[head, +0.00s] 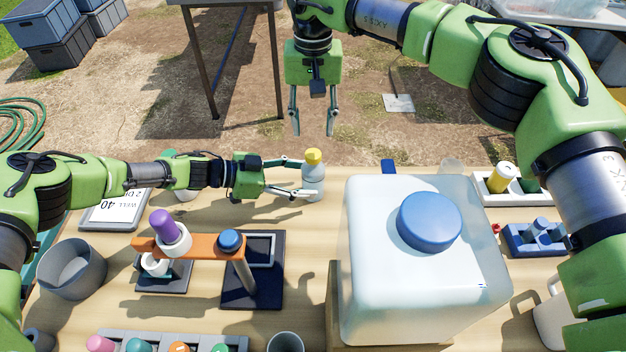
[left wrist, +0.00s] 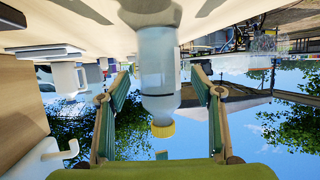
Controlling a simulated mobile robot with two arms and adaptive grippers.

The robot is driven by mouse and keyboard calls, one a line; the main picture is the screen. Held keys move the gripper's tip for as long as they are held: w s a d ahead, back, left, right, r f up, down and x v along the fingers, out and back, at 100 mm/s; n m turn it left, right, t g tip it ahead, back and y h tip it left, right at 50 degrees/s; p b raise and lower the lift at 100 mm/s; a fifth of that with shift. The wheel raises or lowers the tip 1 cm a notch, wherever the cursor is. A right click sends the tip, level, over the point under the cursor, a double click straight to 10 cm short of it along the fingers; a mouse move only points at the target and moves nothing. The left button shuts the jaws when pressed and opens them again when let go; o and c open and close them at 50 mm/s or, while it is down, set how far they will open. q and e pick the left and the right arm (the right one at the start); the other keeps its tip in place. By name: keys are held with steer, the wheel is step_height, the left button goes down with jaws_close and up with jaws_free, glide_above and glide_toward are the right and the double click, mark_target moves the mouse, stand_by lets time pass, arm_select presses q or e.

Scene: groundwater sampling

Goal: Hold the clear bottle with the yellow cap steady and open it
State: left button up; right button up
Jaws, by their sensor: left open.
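The clear bottle with the yellow cap (head: 314,182) stands upright near the far edge of the table. My left gripper (head: 303,178) is open, with its fingers reaching to the bottle from the left. In the left wrist view the bottle (left wrist: 158,75) appears upside down between the two spread fingers (left wrist: 160,105), with a visible gap on each side. The yellow cap (left wrist: 163,129) is on the bottle. My right gripper (head: 313,122) is open and empty, pointing down beyond the table's far edge, above the bottle in the picture.
A large translucent container with a blue cap (head: 428,285) stands right of the bottle. An orange stand (head: 195,249) holding a purple-capped bottle is in front of my left arm. A grey bowl (head: 72,269) is at left. A white tray (head: 515,197) is at right.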

arm_select(q)
steer(key=shift+x, duration=1.75)
